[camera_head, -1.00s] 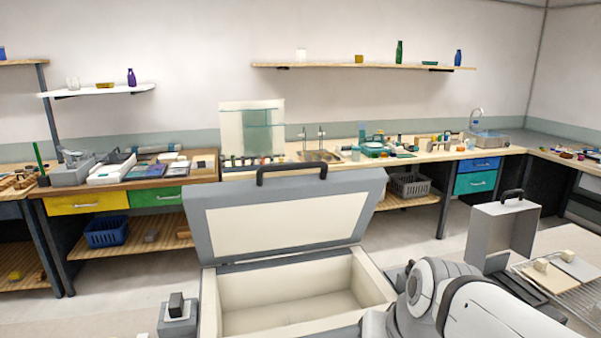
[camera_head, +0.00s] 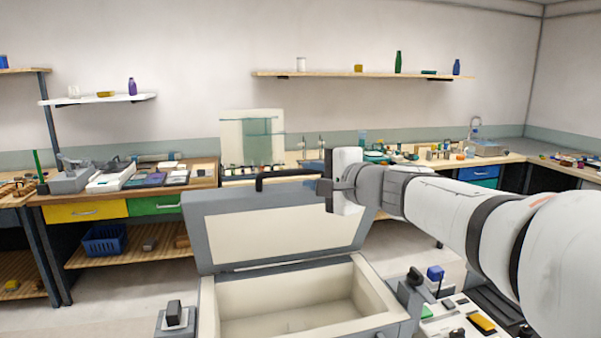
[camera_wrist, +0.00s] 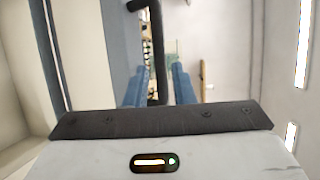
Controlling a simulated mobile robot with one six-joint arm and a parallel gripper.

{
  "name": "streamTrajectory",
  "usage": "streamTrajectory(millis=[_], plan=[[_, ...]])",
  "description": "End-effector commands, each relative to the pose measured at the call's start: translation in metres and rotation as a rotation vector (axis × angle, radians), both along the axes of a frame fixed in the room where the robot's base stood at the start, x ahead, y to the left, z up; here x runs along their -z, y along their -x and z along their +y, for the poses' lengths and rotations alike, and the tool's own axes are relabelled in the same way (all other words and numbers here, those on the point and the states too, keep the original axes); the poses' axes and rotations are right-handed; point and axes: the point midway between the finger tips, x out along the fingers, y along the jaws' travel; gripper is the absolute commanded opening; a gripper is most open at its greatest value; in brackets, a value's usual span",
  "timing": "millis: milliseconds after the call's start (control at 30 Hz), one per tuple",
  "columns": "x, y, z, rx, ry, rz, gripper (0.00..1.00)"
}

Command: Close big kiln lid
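The big kiln (camera_head: 391,297) stands in front of me with its cream inside showing. Its grey lid (camera_head: 283,237) is raised and leans back on the far edge. The lid's black handle (camera_head: 281,176) runs along its top edge. My gripper (camera_head: 317,187) is at the right end of this handle. In the wrist view, the blue fingers of my gripper (camera_wrist: 159,80) are apart, with the black handle (camera_wrist: 159,40) showing between them. I cannot tell whether they touch it. The grey lid (camera_wrist: 118,45) is just left of the fingers.
A small dark-knobbed device (camera_head: 174,315) stands left of the kiln. Several small items, including a blue-topped one (camera_head: 435,273), are at its right, below my arm. A long workbench (camera_head: 140,191) with drawers and tools lines the back wall. A clear floor strip lies between.

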Motion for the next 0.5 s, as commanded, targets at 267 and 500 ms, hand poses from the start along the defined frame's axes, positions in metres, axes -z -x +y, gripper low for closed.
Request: streamTrajectory(millis=[267, 500], plan=[[0.007, -0.034, 0.029, -0.003, 0.002, 0.005, 0.23], [0.01, -0.046, 0.038, 0.0, 0.003, 0.002, 0.23]])
